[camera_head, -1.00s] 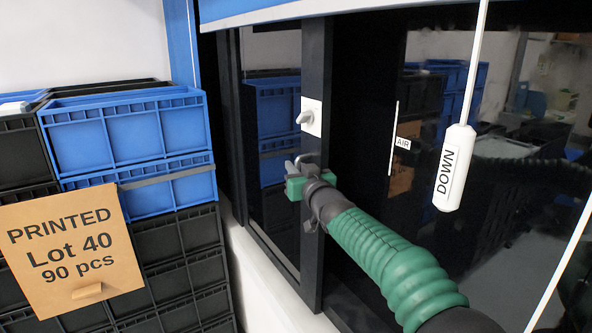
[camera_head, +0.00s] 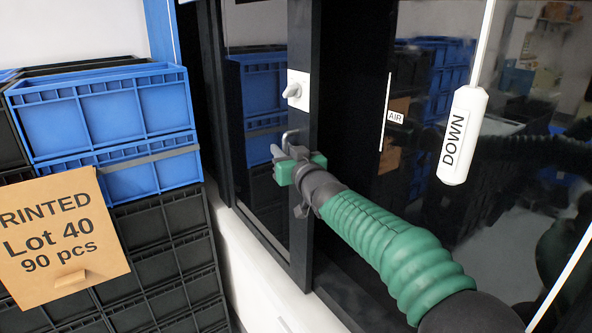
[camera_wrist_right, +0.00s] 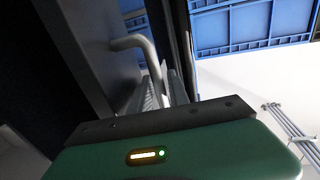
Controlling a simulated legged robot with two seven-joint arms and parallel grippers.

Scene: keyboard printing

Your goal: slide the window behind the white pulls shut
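The window is a dark glass pane (camera_head: 262,190) in a black frame, left of centre in the head view. A white latch plate (camera_head: 298,90) sits on its upright. A grey bent handle (camera_head: 290,134) sits below the latch; it also shows in the wrist view (camera_wrist_right: 132,42). My green right gripper (camera_head: 283,153) reaches the handle from the right. In the wrist view its ridged fingers (camera_wrist_right: 164,92) are close together around the handle's lower end. A white pull marked DOWN (camera_head: 463,138) hangs in front, with a thin white strip (camera_head: 386,110) and AIR label behind. My left gripper is out of view.
Blue crates (camera_head: 105,120) and black crates (camera_head: 165,265) are stacked at the left, with a cardboard sign (camera_head: 60,245) on them. A white ledge (camera_head: 255,285) runs below the window. Dark glass at the right reflects the room.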

